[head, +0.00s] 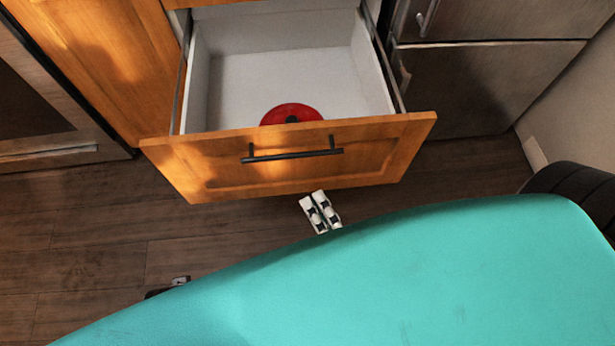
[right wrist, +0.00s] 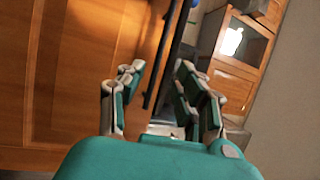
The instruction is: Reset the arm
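My right gripper (head: 320,212) shows in the head view just in front of the open drawer's wooden front (head: 290,165), below its dark handle (head: 292,155). My large teal arm link covers the lower right of the head view and hides the rest of that arm.
A steel appliance (head: 480,80) stands at the right, an oven-like front (head: 45,110) at the left. The wooden floor (head: 90,225) is clear at the left.

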